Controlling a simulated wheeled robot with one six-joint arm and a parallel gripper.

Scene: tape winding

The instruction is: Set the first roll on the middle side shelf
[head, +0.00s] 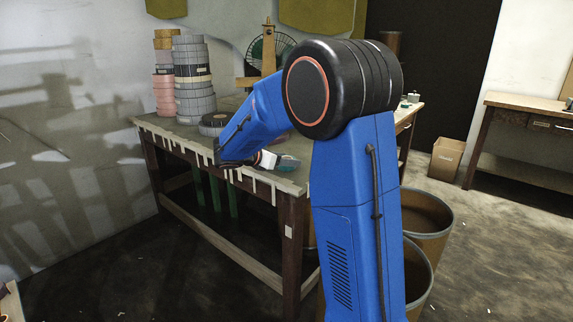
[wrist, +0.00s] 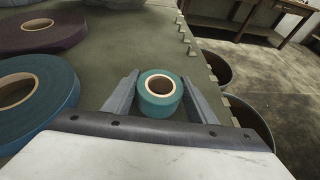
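A small teal tape roll (wrist: 150,106) with a pale core lies flat on the table between the two fingers of my gripper (wrist: 161,76). The fingers are spread on either side of the roll, with a narrow gap showing at each side, so my gripper looks open. In the head view my blue arm reaches down to the table's near edge, and something teal (head: 288,164) shows at its end. The fingers are hard to make out there. I cannot identify the middle side shelf in either view.
The worktable (wrist: 100,55) also holds a larger blue roll (wrist: 55,85) and a dark purple roll (wrist: 65,37) to the left. Tall stacks of rolls (head: 195,75) stand at its back. Brown bins (head: 425,215) stand beside it. Another table (head: 520,102) is at the right.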

